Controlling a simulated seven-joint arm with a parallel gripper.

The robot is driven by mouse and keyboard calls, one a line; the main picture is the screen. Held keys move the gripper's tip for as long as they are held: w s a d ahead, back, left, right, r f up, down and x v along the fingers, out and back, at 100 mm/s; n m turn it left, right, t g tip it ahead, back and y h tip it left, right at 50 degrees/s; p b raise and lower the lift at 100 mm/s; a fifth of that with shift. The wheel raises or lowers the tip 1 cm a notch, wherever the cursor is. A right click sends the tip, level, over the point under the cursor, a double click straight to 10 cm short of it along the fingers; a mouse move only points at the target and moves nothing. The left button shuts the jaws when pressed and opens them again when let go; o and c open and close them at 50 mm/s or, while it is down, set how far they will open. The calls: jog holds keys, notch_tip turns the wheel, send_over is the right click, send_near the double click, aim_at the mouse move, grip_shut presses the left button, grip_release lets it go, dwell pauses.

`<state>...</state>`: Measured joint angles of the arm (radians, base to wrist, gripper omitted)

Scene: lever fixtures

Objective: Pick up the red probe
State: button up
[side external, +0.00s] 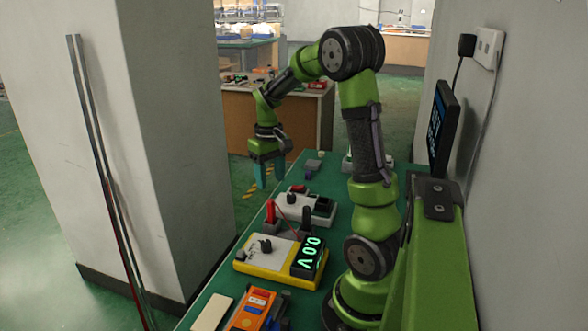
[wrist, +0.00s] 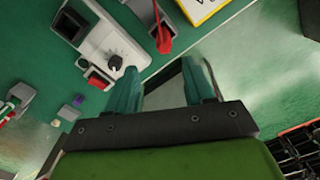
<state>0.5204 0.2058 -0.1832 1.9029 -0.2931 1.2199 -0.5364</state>
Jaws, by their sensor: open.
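The red probe (side external: 270,212) stands upright at the far left of the yellow multimeter (side external: 270,262), with a thin red lead running from it. It also shows in the wrist view (wrist: 163,38), beyond and above my fingertips. A black probe (side external: 306,220) stands to its right, behind the meter's lit display reading 0.0 V. My gripper (side external: 266,176) is open and empty, its teal fingers pointing down above and beyond the red probe, near the bench's left edge. In the wrist view my gripper's fingers (wrist: 165,82) are spread apart, with nothing between them but the floor and bench edge.
A white switch box (side external: 305,205) with a red rocker stands behind the meter; its knob and red rocker (wrist: 98,79) show in the wrist view. An orange device (side external: 254,309) and beige block (side external: 212,312) lie in front. A wall and monitor (side external: 440,128) stand right, a pillar (side external: 165,110) left.

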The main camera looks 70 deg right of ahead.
aim_at(271, 200)
notch_tip(271, 200, down, 5)
jog(key=shift+r, duration=0.2)
jog(key=f, duration=0.2)
jog(key=a+f, duration=0.1)
jog(key=f, duration=0.1)
jog(key=shift+s, duration=0.2)
jog(key=shift+f, duration=0.6)
grip_shut()
